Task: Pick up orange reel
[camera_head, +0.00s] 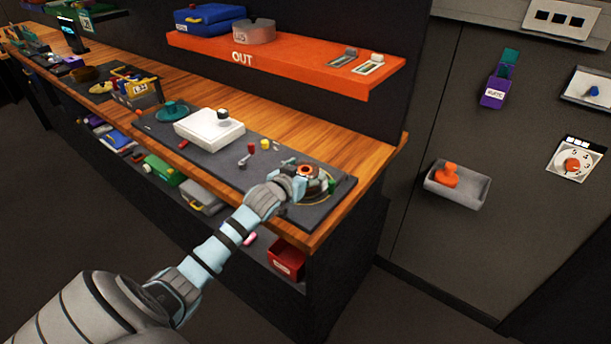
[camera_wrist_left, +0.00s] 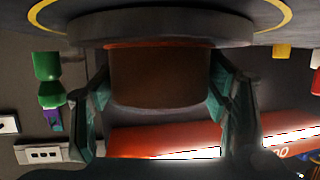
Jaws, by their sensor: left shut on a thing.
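The orange reel (camera_head: 305,170) is at the right end of the dark panel (camera_head: 274,160), its lower part partly hidden by my left gripper (camera_head: 299,180). In the left wrist view the reel (camera_wrist_left: 160,78) is a brownish drum with an orange edge against a wide grey disc (camera_wrist_left: 160,30). The two teal fingers of my left gripper (camera_wrist_left: 160,98) stand on either side of the drum and are shut on it. Parts of a yellow ring show on the panel around the disc. Whether the reel is clear of the panel cannot be told. My right gripper is not in view.
A white box with a black knob (camera_head: 209,129) and small levers (camera_head: 250,150) stand left of the reel. An orange shelf marked OUT (camera_head: 285,66) hangs behind. A grey tray (camera_head: 457,185) is on the wall at right. A red bin (camera_head: 286,260) sits below.

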